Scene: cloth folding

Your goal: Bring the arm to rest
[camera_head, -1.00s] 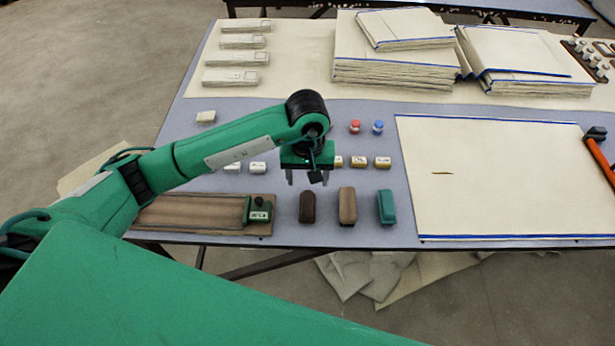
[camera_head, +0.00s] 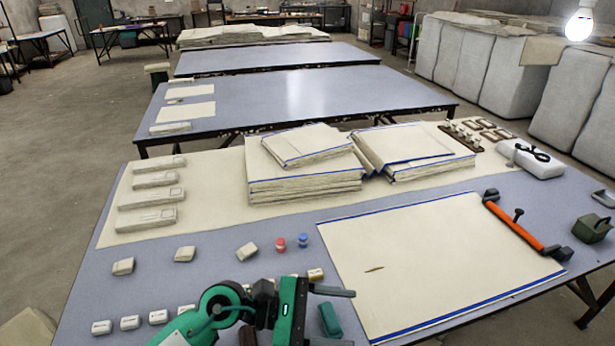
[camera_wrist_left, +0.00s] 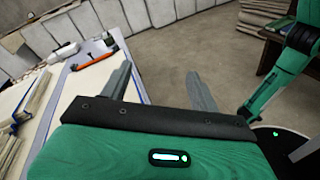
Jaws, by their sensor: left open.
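My left gripper (camera_head: 335,317) is at the bottom middle of the head view, over the near part of the blue-grey table (camera_head: 85,290). Its fingers point to the right, spread apart, with nothing between them. In the left wrist view the two grey fingers (camera_wrist_left: 160,80) are also apart and empty, with bare floor beyond them. A cream cloth with blue edges (camera_head: 450,255) lies flat on the table, right of the gripper and apart from it. My right gripper does not show.
Folded cloth stacks (camera_head: 305,185) stand at the back. A teal block (camera_head: 330,320) lies close by the gripper in the picture. Red and blue small pieces (camera_head: 291,243) sit behind it. An orange-handled tool (camera_head: 515,226) lies at the cloth's right edge.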

